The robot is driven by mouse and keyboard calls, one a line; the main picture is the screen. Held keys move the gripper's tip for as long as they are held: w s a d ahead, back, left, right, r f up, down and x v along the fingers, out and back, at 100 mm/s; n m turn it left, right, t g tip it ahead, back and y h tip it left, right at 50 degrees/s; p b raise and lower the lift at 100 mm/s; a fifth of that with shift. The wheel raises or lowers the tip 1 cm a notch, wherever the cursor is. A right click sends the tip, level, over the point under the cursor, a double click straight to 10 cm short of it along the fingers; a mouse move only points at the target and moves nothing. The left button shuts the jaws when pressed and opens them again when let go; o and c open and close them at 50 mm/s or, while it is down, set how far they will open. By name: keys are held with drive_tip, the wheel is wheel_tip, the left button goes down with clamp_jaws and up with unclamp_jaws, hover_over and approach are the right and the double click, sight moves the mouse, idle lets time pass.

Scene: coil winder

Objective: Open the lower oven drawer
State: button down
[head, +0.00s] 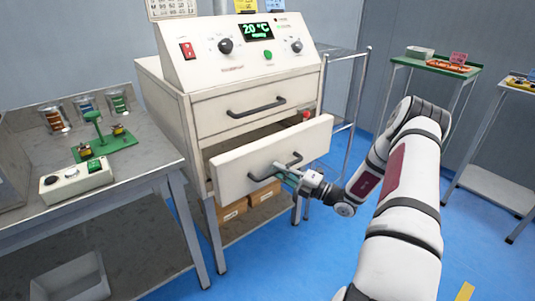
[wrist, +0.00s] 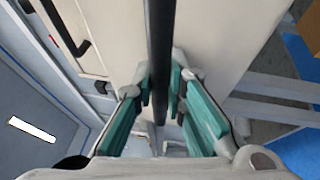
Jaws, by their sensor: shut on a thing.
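The oven (head: 228,85) is a cream cabinet with a sloped control panel and two drawers. The upper drawer (head: 215,117) is shut. The lower drawer (head: 235,172) is pulled part way out, and a dark gap shows above its front. My gripper (head: 287,175) is at the black bar handle (head: 262,174) of the lower drawer. In the wrist view the handle (wrist: 160,50) runs between the green fingers of my gripper (wrist: 161,92), which are shut on it. The inside of the lower drawer is mostly hidden by its front.
A grey workbench (head: 150,170) with a green fixture (head: 104,142) and a switch box stands at left. Cardboard boxes (head: 232,209) lie on a shelf under the oven. A wire rack stands behind. Blue floor is open at front.

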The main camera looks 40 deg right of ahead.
drive_tip(key=s+p, duration=0.5)
drive_tip(key=s, duration=1.8)
drive_tip(key=shift+d+p, duration=0.35)
drive_tip(key=c, duration=1.6)
unclamp_jaws()
drive_tip(key=v, duration=1.2)
